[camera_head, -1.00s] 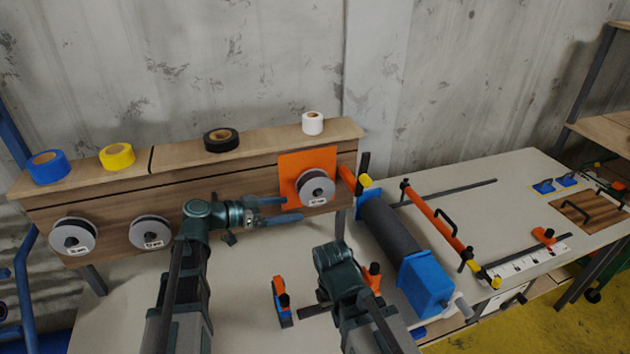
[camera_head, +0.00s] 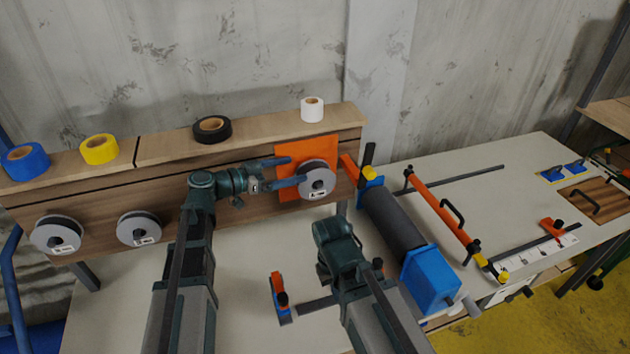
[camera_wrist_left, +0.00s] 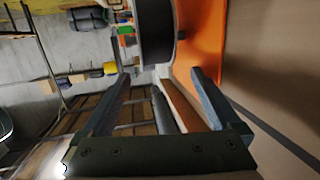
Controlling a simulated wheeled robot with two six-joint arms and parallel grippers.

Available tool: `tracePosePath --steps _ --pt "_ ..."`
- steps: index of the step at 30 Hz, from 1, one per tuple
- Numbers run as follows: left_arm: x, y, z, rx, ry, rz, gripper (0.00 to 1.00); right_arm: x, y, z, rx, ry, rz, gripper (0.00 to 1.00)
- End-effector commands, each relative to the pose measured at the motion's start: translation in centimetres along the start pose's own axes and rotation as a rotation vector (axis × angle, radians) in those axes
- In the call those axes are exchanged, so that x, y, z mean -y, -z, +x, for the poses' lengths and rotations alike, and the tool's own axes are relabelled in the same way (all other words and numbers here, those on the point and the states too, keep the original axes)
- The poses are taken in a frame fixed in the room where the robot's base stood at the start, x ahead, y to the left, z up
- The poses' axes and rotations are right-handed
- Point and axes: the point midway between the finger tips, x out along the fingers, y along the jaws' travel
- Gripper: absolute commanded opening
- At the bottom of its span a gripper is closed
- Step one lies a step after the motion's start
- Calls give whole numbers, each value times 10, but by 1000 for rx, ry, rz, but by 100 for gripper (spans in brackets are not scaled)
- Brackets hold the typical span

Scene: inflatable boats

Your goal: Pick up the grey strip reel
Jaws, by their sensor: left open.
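Three pale grey-faced reels with dark rims hang on the front of a wooden board (camera_head: 90,202). The right one, a grey strip reel (camera_head: 318,184), hangs before an orange panel (camera_head: 292,152). My left gripper (camera_head: 296,171) is open and empty just left of this reel. In the left wrist view the reel's dark rim (camera_wrist_left: 153,32) lies just beyond the open fingertips (camera_wrist_left: 160,72), roughly in line with the gap. Contact cannot be told. My right arm's end (camera_head: 338,245) is low over the bench; its fingers are hidden.
Blue (camera_head: 25,162), yellow (camera_head: 99,149), black (camera_head: 212,130) and white (camera_head: 312,109) tape rolls stand on the board's top. A dark roller with blue ends (camera_head: 393,220) lies right of the reel. An orange clamp (camera_head: 281,296) stands on the bench.

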Motion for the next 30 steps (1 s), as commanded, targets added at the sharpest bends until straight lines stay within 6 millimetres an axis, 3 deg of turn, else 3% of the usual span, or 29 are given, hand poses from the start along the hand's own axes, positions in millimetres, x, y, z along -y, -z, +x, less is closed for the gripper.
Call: tracePosePath --steps 5,13,21,30 --pt "-3 -1 11 0 -1 0 97 0 0 2 0 0 0 0" --pt "-7 -1 48 0 -2 -1 97 1 0 8 0 0 0 0" --pt "-8 0 51 0 0 -1 95 1 0 8 0 0 0 0" --pt "-8 -1 51 1 0 -1 41 1 0 8 0 0 0 0"
